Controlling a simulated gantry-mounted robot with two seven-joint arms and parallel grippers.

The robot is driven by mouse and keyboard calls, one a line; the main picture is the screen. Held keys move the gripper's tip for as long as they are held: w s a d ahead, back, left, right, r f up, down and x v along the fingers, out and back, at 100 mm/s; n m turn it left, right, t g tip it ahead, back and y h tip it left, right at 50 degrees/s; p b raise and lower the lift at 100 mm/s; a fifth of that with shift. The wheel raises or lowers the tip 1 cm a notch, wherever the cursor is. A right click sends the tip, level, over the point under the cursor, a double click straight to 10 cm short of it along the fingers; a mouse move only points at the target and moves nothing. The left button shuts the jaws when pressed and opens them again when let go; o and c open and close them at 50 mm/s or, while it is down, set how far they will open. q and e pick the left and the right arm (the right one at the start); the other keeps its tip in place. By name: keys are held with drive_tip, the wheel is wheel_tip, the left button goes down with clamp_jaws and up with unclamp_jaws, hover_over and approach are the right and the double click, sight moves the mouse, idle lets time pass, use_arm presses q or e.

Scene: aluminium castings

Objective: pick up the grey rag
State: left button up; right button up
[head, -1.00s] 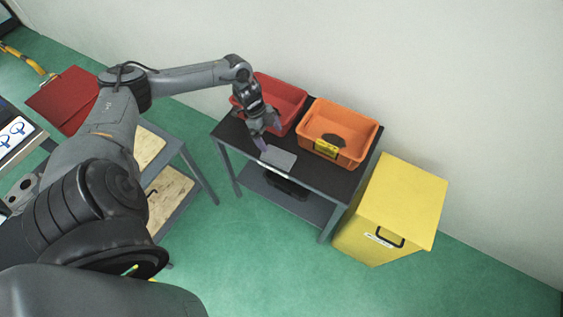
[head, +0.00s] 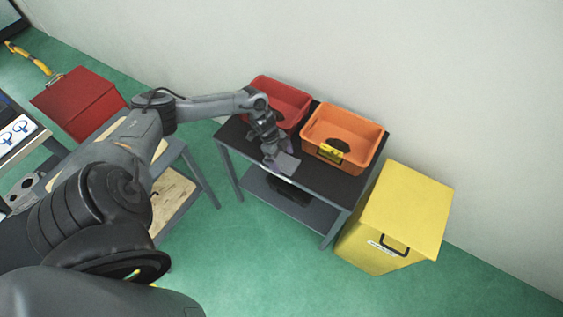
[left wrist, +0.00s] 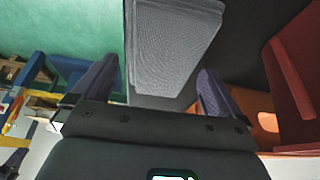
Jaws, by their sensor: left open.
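The grey rag (head: 286,163) lies on the dark top of the small table (head: 335,184), near its front edge. It looks like a flat, folded rectangle. In the left wrist view the rag (left wrist: 172,45) shows large and woven, ahead of and between the two fingers. My left gripper (head: 277,160) is open at the rag, with its fingers at the rag's near-left end. In the left wrist view the gripper (left wrist: 150,90) has its fingers apart on either side of the rag. I cannot tell whether they touch it. My right gripper is not in view.
A yellow cabinet (head: 410,205) stands right of the table. A red box (head: 80,100) is at the left. Green floor lies open in front.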

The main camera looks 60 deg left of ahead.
sight(284, 162)
use_arm(q)
drive_tip(key=shift+w+d+f, duration=0.1)
drive_tip(key=shift+d+f, duration=0.05)
drive_tip(key=shift+f, duration=0.15)
drive_tip(key=c, duration=1.1)
drive_tip(key=shift+r, duration=0.2)
drive_tip(key=shift+r, duration=0.5)
drive_tip(key=r, duration=0.1)
drive_tip(key=d+r+p, duration=0.1)
drive_tip(key=r, duration=0.1)
drive_tip(key=shift+w+r, duration=0.15)
drive_tip(key=shift+r, duration=0.15)
drive_tip(key=w+d+r+p, duration=0.2)
drive_tip(key=d+r, duration=0.4)
drive_tip(key=d, duration=0.4)
drive_tip(key=shift+w, duration=0.4)
